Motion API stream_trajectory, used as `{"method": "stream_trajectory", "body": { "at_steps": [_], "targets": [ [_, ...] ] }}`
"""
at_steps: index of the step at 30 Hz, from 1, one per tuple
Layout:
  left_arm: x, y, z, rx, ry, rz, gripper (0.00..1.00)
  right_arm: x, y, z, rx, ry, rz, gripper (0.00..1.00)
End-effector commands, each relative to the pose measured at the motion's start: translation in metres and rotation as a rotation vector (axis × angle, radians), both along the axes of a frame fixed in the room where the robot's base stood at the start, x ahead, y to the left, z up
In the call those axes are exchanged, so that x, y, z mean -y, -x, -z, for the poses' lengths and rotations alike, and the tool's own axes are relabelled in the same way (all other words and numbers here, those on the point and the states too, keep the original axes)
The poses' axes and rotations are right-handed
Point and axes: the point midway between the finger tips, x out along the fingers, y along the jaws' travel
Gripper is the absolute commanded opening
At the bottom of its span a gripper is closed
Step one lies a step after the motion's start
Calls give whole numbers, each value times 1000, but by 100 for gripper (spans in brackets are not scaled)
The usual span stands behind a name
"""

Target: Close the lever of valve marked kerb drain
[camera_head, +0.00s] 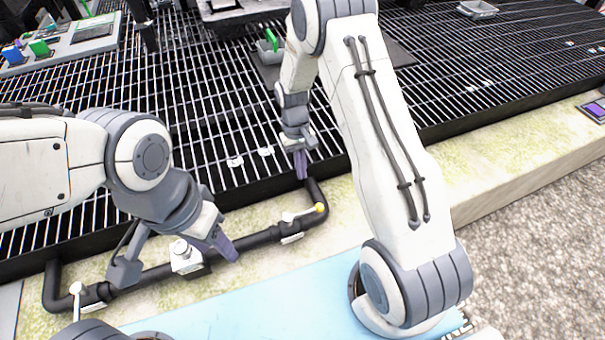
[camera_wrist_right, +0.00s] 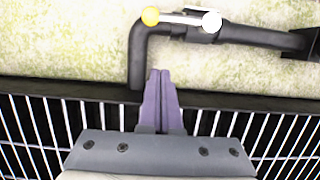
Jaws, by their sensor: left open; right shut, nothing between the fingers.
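A dark pipe (camera_head: 155,273) runs along the pale ledge. At its right end a valve has a silver lever (camera_head: 304,213) with a yellow knob, lying roughly along the pipe; this lever (camera_wrist_right: 180,18) also shows in the right wrist view. A small label (camera_head: 292,238) by it is unreadable. Another valve with a white-topped handle (camera_head: 76,289) is at the pipe's left end. I cannot tell which is marked kerb drain. My right gripper (camera_head: 301,176) is shut and empty by the grating edge, apart from the lever; its fingers (camera_wrist_right: 160,73) point toward the pipe bend. My left gripper (camera_head: 228,252) is open above the middle pipe.
A white boxy fitting (camera_head: 186,258) sits on the pipe beside my left gripper. Black grating (camera_head: 470,75) lies behind the ledge, with a tray holding a green item (camera_head: 271,41) and a panel (camera_head: 70,42) at the back. A light-blue surface (camera_head: 270,310) is in front.

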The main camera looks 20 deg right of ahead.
Motion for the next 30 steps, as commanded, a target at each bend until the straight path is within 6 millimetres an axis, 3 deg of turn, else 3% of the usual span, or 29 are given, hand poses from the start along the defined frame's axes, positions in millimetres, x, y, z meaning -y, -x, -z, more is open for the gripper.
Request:
{"method": "stream_trajectory", "body": {
  "at_steps": [1, 9, 18, 30],
  "targets": [
    [0, 0, 6, 0, 0, 0, 50, 0, 4, 15, -5, 0, 0, 0],
    [0, 0, 23, 0, 0, 0, 50, 0, 19, 72, -4, 0, -1, 0],
    [0, 0, 25, 0, 0, 0, 50, 1, 52, 61, 0, 0, -1, 0],
    [0, 0, 26, 0, 0, 0, 50, 1, 57, 59, 0, 0, -1, 0]
  ]
}}
